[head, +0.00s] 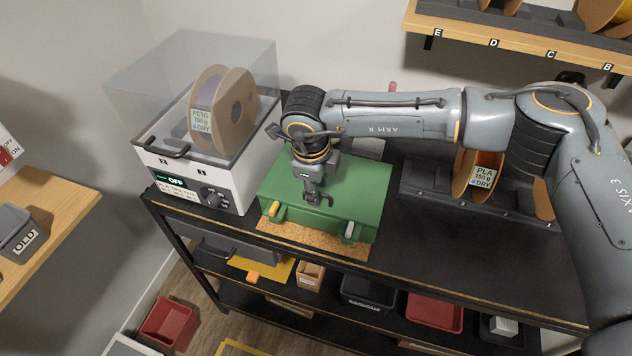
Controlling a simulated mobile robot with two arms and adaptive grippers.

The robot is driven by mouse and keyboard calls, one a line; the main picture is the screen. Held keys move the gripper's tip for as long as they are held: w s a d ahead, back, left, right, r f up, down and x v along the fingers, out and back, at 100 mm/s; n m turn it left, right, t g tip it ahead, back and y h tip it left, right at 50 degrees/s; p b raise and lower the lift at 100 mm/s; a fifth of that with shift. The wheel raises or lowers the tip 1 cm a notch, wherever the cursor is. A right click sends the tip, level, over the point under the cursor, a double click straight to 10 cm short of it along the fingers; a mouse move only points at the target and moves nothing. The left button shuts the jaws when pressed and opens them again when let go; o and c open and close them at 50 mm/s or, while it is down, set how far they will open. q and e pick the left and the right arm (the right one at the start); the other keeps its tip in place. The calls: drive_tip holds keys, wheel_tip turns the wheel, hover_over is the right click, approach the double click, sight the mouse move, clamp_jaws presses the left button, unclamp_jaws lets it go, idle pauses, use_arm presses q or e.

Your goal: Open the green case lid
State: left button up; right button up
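The green case (350,190) sits on the black bench top, on a cork-like mat (300,246) that shows along its front. Its lid is down. Two latches show on the front, a yellowish one (274,209) at left and a pale one (349,230) at right. My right gripper (319,201) points down over the lid near its front edge, left of the middle. Its fingers look small and dark, and I cannot tell whether they touch the lid or how far apart they are. My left gripper is not in view.
A white dryer box (190,180) with a clear cover and a spool (222,108) stands left of the case. A dark rack with spools (470,205) stands at right. A wooden shelf (480,38) hangs above. The bench's front right is clear.

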clamp_jaws()
drive_tip(key=shift+w+r, duration=0.1)
drive_tip(key=shift+r, duration=0.05)
